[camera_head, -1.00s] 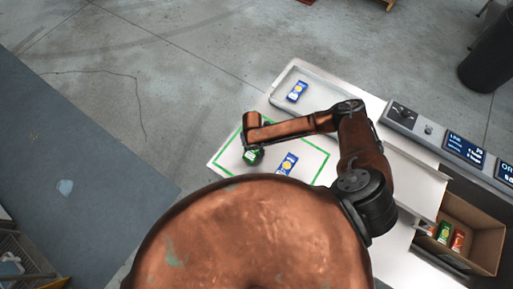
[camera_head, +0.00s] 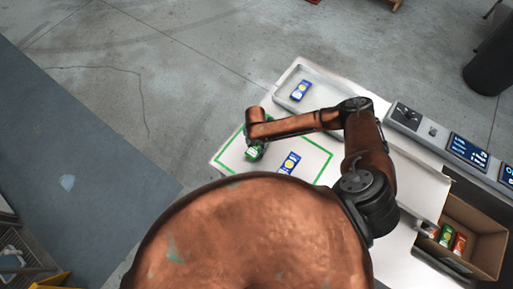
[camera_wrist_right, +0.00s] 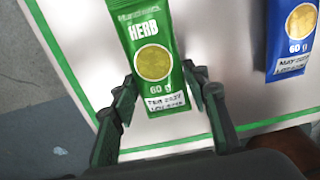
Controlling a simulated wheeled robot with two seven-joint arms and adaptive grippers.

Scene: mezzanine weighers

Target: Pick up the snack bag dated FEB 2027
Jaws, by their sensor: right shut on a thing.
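The green snack bag (camera_head: 251,153) marked HERB, 60 g, is at the left part of the green-outlined area on the white table. In the right wrist view this bag (camera_wrist_right: 152,60) shows a label that reads FEB 2027. My right gripper (camera_wrist_right: 160,88) is shut on the bag's lower part, with one finger at each side edge. In the head view the right gripper (camera_head: 257,146) is mostly hidden under my wrist. A blue snack bag (camera_head: 289,162) lies to the right in the outline; its label in the wrist view (camera_wrist_right: 292,42) seems to read MAY 2027. My left gripper is not in view.
Another blue bag (camera_head: 300,90) lies in a grey tray (camera_head: 325,93) at the back. A cardboard box (camera_head: 483,236) with green and red bags stands at the right. Control panels with displays (camera_head: 467,150) line the right side. Open floor lies left of the table.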

